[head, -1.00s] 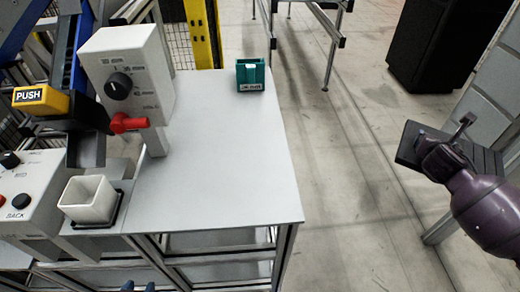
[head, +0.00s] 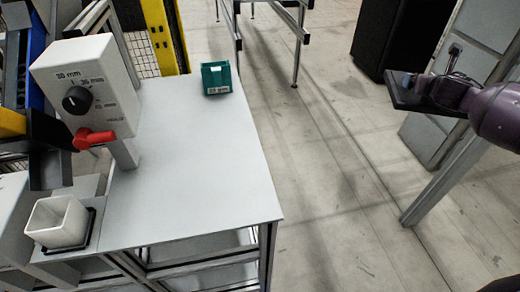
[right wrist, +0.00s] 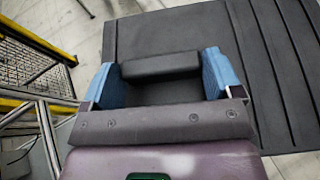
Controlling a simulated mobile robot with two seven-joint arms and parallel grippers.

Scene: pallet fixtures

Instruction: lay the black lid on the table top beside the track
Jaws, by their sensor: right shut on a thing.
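The black lid (head: 412,101) is a flat dark panel held in the air at the right of the head view, out over the floor and apart from the table. My right gripper (head: 428,86) is shut on it. In the right wrist view, the blue fingers of my right gripper (right wrist: 162,76) stand on both sides of a raised black grip on the ribbed lid (right wrist: 185,30). The grey table top (head: 195,180) is at the left centre, with a wide bare area. The track (head: 48,130) seems to be the dark sloping chute at the far left. My left gripper is out of view.
A grey box with a dial (head: 88,85) and red knob stands on the table's left side. A white square cup (head: 57,222) sits at the front left. A teal bin (head: 216,78) stands at the back. A black cabinet (head: 400,35) is behind on the floor.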

